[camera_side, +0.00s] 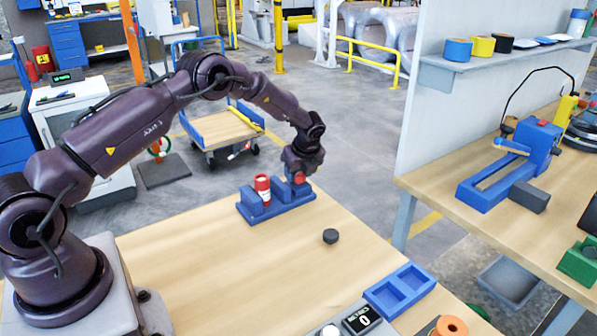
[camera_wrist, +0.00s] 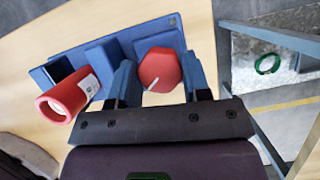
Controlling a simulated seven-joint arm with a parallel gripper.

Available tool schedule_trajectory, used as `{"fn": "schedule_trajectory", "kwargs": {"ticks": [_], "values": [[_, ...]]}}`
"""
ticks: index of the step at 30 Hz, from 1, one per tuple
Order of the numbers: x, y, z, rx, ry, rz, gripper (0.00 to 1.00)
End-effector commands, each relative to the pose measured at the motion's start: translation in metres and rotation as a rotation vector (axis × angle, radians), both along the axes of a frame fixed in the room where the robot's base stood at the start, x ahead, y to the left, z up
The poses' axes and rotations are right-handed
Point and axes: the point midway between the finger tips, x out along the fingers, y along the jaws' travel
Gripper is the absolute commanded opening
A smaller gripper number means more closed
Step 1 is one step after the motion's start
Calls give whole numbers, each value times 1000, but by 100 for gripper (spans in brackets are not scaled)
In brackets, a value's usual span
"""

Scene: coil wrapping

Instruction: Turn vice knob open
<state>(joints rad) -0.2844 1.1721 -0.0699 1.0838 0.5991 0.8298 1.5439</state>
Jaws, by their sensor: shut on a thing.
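The blue vice (camera_side: 280,203) stands at the far edge of the wooden table, and its body also shows in the wrist view (camera_wrist: 98,58). Its red knob (camera_wrist: 160,70) is six-sided with a white line mark. It also shows in the side view (camera_side: 299,178), partly covered. My gripper (camera_side: 299,172) is over the right end of the vice, pointing down. In the wrist view my gripper (camera_wrist: 160,64) has one finger on each side of the knob and is shut on it. A red cylinder with a white label (camera_side: 263,190) stands in the left part of the vice.
A dark round puck (camera_side: 330,236) lies on the table in front of the vice. A blue two-pocket tray (camera_side: 401,289), a counter reading 0 (camera_side: 362,318) and an orange ring (camera_side: 450,326) are at the near right. The middle of the table is clear.

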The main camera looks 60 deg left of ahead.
Motion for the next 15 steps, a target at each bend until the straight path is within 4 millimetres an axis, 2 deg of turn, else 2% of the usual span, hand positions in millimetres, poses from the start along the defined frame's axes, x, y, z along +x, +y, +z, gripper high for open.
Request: {"fn": "schedule_trajectory", "kwargs": {"ticks": [8,15], "values": [[1,-1,0,0,1,66,20],[1,-1,0,0,1,234,20]]}}
